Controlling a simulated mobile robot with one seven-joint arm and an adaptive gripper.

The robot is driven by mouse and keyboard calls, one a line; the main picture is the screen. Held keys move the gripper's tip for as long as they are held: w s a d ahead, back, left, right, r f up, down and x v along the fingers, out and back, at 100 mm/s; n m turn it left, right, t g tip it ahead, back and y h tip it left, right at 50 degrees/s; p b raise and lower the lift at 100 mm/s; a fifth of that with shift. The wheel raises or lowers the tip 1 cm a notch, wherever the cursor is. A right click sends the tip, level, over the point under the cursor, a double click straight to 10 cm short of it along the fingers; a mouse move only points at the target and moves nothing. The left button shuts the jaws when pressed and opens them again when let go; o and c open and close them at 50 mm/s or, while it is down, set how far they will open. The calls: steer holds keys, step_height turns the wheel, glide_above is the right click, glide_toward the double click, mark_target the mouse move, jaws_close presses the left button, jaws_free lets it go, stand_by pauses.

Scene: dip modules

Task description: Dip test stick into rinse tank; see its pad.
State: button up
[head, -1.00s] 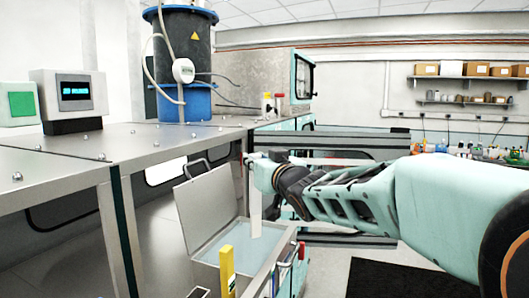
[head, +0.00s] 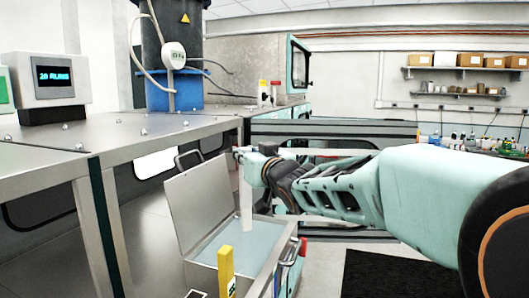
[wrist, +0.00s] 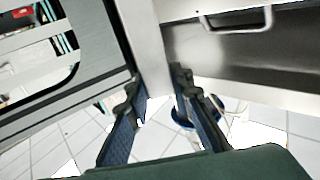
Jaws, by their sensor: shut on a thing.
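My gripper (head: 243,153) is shut on the white test stick (head: 246,200), which hangs down nearly upright. The open metal rinse tank (head: 272,266) stands below, with its lid (head: 200,205) raised on the left and pale blue liquid (head: 215,250) inside. The stick's lower end shows against the liquid; I cannot tell whether it touches it. In the wrist view the pale stick (wrist: 143,40) runs between the two dark fingers (wrist: 158,82). The pad cannot be made out in either view.
A yellow upright block (head: 226,270) stands at the tank's front. A steel counter (head: 130,140) on the left carries a display box (head: 55,77) and a dark drum with a blue base (head: 173,90). Floor with a black mat (head: 390,275) lies to the right.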

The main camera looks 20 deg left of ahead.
mark_target(247, 198)
steer(key=shift+f+b, duration=5.4)
steer(key=shift+f, duration=0.85)
step_height(247, 198, up, 15)
steer(key=p, duration=1.2)
steer(key=shift+p, duration=0.35)
steer(key=shift+f, duration=0.1)
